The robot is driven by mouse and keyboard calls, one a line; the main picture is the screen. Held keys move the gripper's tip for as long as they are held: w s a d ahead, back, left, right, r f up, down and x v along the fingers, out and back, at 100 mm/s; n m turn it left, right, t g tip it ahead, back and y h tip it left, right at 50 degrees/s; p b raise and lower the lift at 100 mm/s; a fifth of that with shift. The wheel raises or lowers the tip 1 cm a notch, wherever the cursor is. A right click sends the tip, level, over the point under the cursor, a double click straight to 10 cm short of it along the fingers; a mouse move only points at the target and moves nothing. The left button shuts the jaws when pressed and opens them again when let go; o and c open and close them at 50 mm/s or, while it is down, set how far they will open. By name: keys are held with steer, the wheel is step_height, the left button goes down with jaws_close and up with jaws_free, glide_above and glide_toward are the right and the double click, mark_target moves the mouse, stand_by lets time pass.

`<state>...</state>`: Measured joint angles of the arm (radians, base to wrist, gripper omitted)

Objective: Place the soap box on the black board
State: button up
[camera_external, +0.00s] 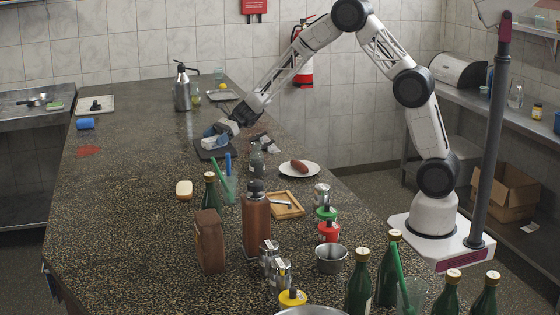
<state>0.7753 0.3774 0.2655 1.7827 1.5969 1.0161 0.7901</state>
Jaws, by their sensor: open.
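The black board (213,153) lies flat on the speckled counter, in the far middle part. A small blue-and-white box (210,131), which looks like the soap box, appears to rest on the board. A pale grey-white piece (229,127) is right beside it, under my gripper; I cannot tell whether it is part of the same box. My gripper (237,122) is open and comes down from the upper right, close above the box's right end. Its fingers are small and dark here, and contact with the box cannot be made out.
A clear bottle (256,160), a white plate (299,169) with a sausage-like item, and small dark-and-white items (266,144) are right of the board. A metal flask (182,90) stands behind. Bottles and jars crowd the near counter. The counter left of the board is mostly clear.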

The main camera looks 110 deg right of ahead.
steer(key=shift+r, duration=0.1)
steer(key=shift+s+d+r, duration=0.1)
steer(key=shift+s, duration=0.05)
steer(key=v, duration=1.1)
steer(key=shift+s+d+r, duration=0.1)
steer(key=shift+s+d, duration=0.05)
steer(key=shift+s, duration=0.1)
stand_by(0.5)
steer(key=s+a+r+n+g, duration=0.25)
steer(key=a+r+n, duration=0.2)
steer(key=a, duration=0.75)
steer(key=s+a+r+n+g+y, duration=0.1)
steer(key=s+a+r+n+g, duration=0.3)
steer(key=a, duration=0.8)
steer(key=a+r+n+g, duration=0.15)
steer(key=a+n, duration=0.45)
steer(key=a, duration=0.6)
steer(key=s+a+n+h, duration=0.2)
steer(key=s+a+n, duration=0.3)
steer(key=s, duration=0.4)
steer(key=s+a+r+n+g+h, duration=0.1)
steer(key=s+a+n+h, duration=0.1)
steer(key=s+a+n, duration=0.4)
steer(key=s+a+n+g+h, duration=0.1)
steer(key=s+a+n, duration=0.5)
steer(key=s, duration=0.6)
steer(key=shift+a+r+h, duration=0.4)
steer(key=shift+a+h, duration=0.2)
steer(key=shift+a, duration=0.15)
